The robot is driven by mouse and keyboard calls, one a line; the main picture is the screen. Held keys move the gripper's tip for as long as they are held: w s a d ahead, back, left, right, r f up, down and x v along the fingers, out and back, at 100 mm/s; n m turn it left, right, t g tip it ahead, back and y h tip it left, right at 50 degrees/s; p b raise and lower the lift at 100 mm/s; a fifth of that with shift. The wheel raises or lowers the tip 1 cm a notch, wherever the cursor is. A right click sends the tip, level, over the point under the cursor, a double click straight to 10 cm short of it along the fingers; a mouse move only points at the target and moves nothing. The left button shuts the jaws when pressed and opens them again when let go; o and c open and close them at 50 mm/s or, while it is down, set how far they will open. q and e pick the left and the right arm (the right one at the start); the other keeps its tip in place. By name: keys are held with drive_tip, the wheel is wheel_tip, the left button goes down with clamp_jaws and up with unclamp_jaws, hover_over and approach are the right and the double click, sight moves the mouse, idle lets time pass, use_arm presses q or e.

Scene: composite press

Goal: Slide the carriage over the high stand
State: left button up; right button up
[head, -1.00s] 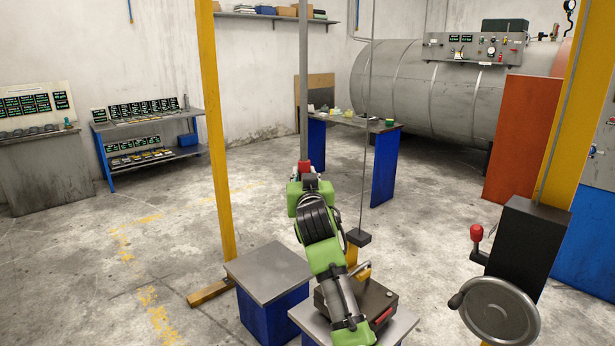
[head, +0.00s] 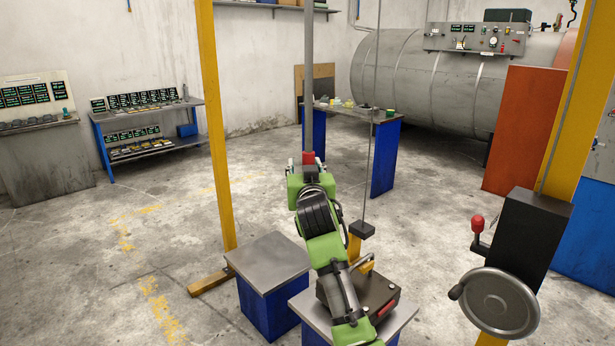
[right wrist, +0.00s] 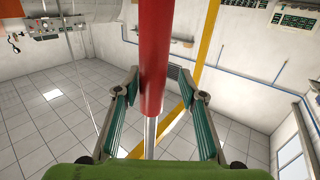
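My right gripper (head: 311,170) is at the lower end of a long grey vertical bar (head: 309,80) with a red grip (head: 309,157). The carriage itself is not visible; the bar's upper end is cut off by the frame. A dark block (head: 362,230) hangs on a thin cable, just right of my right arm. Two grey-topped blue stands are below: a left one (head: 268,262) with a bare top, and a right one (head: 402,318). Which stand is higher is unclear. My left gripper is out of view.
A black box (head: 375,292) sits on the right stand, partly behind my arm. Yellow posts stand left (head: 214,130) and right (head: 580,100). A handwheel (head: 499,302) with a red-knobbed lever (head: 478,224) is on the right post. A bench (head: 385,160) stands behind.

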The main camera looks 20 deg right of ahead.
drive_tip(key=v, duration=1.1)
drive_tip(key=shift+s, duration=0.2)
drive_tip(key=shift+r, duration=0.15)
